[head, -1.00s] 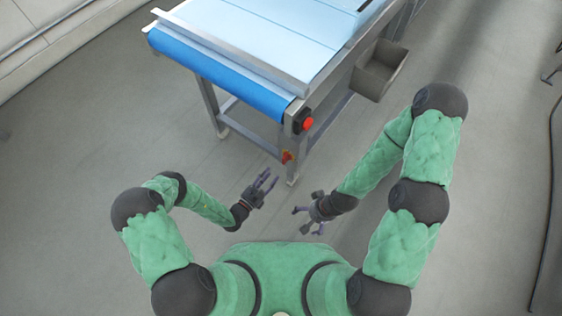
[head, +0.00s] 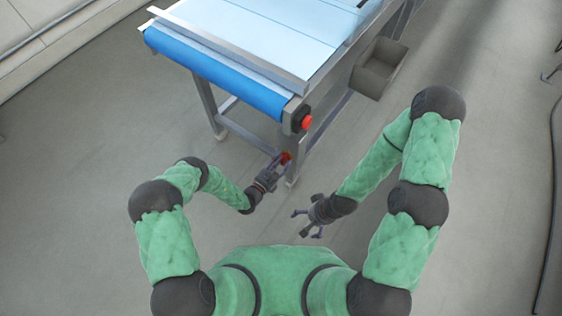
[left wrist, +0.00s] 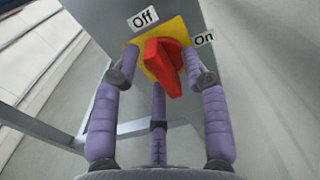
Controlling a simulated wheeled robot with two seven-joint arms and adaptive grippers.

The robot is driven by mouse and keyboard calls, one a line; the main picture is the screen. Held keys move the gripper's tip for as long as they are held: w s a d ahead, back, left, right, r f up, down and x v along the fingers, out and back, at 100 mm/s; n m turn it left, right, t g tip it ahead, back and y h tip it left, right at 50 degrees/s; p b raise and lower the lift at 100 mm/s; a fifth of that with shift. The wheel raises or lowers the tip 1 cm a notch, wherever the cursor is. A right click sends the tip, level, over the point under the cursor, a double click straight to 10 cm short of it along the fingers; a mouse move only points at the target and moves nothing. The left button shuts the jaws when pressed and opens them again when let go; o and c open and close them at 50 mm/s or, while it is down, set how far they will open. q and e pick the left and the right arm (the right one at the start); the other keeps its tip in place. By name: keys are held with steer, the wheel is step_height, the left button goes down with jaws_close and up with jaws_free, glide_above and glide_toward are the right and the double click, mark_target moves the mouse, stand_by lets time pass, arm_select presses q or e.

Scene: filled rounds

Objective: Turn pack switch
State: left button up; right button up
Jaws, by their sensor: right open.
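The pack switch is a red rotary knob (left wrist: 164,65) on a yellow plate (left wrist: 182,30), with an "Off" label (left wrist: 143,17) at upper left and an "On" label (left wrist: 204,39) at right. The knob's long grip slants downward in the left wrist view; which label it marks I cannot tell. In the head view the switch (head: 287,156) is low on the conveyor's leg. My left gripper (head: 277,162) is at it, fingers apart on both sides of the knob; firm contact is not visible. My right gripper (head: 302,226) is open and empty, away from the conveyor.
A conveyor (head: 215,78) with a blue belt stands ahead. A red push button (head: 305,122) sits on its corner above the switch. A grey bin (head: 378,69) hangs on its right side. The floor around is clear.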

arm_select(q)
jaws_close()
steer(key=shift+m, duration=0.3)
steer(key=shift+r+m+p, duration=0.1)
steer(key=shift+m+p, duration=0.55)
steer(key=shift+m, duration=1.95)
steer(key=shift+o, duration=0.3)
jaws_free()
